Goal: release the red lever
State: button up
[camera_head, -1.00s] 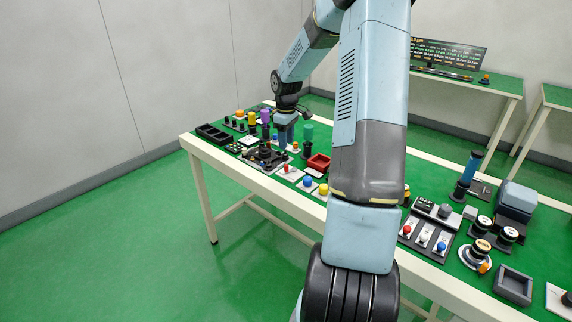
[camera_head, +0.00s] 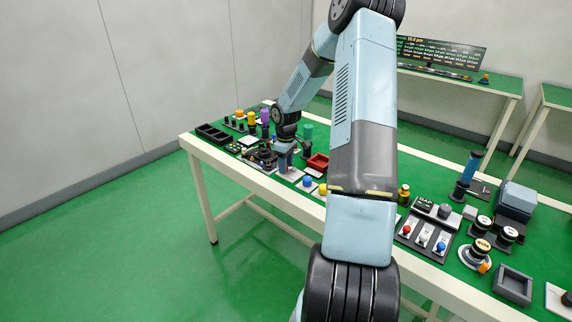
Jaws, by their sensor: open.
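My gripper (camera_head: 284,166) is at the end of my arm, low over the front edge of the long table at the left. It points down and is open; its fingers are small and partly dark in this view. The small red-topped control on a white plate, left of the blue knob (camera_head: 308,182), is now mostly hidden behind or below my gripper. I cannot tell whether the fingers touch it. Another red-topped control (camera_head: 406,230) stands on a dark panel farther right, beside a white one (camera_head: 424,237) and a blue one (camera_head: 441,246).
A black compartment tray (camera_head: 212,133) is at the table's left end. My upper arm hides the table's middle. Green floor is open at the left.

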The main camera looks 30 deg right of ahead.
jog(key=shift+c, duration=0.2)
grip_shut()
jog(key=shift+w+m, duration=0.3)
jog(key=shift+m, duration=0.7)
jog(key=shift+o, duration=0.2)
grip_release()
